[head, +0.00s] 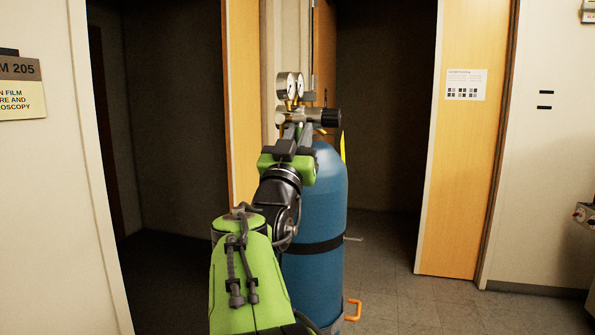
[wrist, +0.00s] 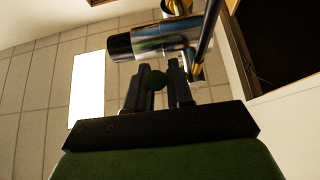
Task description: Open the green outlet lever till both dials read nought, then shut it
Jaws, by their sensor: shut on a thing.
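A blue gas cylinder (head: 318,210) stands upright with a metal regulator (head: 297,115) on top. Two round dials (head: 286,84) and (head: 299,85) sit side by side above the regulator; their needles are too small to read. My gripper (head: 297,133) is at the regulator, just above the cylinder's shoulder. The regulator body (wrist: 152,42) is just beyond the fingertips.
A dark strap (head: 313,246) rings the cylinder, and an orange handle (head: 352,309) is near its foot. Dark open doorways lie left and behind, with a wooden door (head: 467,150) at the right. Open floor (head: 400,285) lies right of the cylinder.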

